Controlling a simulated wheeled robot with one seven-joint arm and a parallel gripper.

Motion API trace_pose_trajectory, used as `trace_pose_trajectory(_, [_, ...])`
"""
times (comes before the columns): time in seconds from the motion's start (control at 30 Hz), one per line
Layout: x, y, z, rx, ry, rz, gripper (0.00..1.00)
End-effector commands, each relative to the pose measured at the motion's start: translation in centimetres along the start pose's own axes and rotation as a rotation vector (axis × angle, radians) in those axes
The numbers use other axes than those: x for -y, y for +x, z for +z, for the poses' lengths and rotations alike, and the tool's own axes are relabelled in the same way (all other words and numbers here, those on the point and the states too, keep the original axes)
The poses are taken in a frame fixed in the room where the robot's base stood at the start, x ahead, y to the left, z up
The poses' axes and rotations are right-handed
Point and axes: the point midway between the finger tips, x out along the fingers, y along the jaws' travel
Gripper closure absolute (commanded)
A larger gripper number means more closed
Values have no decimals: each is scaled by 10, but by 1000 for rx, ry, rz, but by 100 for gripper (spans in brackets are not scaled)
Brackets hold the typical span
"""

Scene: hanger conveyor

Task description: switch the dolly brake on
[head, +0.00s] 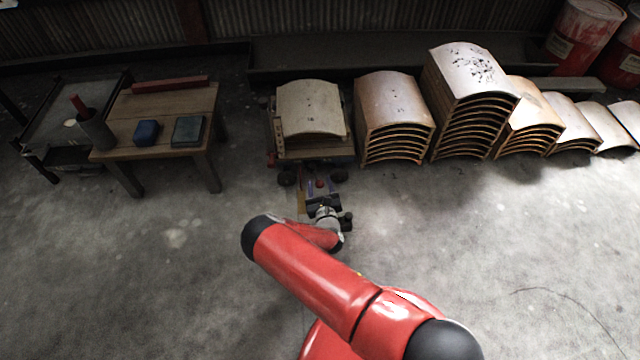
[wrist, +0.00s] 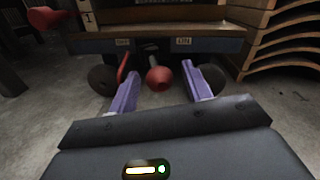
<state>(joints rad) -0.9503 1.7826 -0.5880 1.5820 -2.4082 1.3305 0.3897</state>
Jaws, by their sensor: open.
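The dolly (head: 318,158) stands at the back middle with curved panels on it. In the wrist view its dark front edge (wrist: 150,45) carries an ON label (wrist: 183,41) on the right and another label (wrist: 122,42), hard to read, on the left. A brake lever with a round red knob (wrist: 159,79) sticks out between the labels; which setting it is in I cannot tell. The knob also shows in the head view (head: 320,183). My gripper (wrist: 157,71) is open, its purple fingers on either side of the knob, with gaps visible. Contact is not visible.
Wheels (wrist: 103,79) flank the lever under the dolly. A red part (wrist: 122,66) shows by the left finger, and another red knob (wrist: 48,18) at the upper left. Curved panel stacks (head: 392,115) stand close on the right. A wooden table (head: 165,105) stands left. The front floor is clear.

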Motion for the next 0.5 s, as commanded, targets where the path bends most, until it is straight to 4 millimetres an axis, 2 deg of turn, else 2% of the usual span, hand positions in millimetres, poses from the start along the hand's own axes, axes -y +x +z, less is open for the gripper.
trace_pose_trajectory(0.3, [0,-66,2,-5,-4,1,51])
trace_pose_trajectory(0.5, [0,-99,0,-5,-3,0,51])
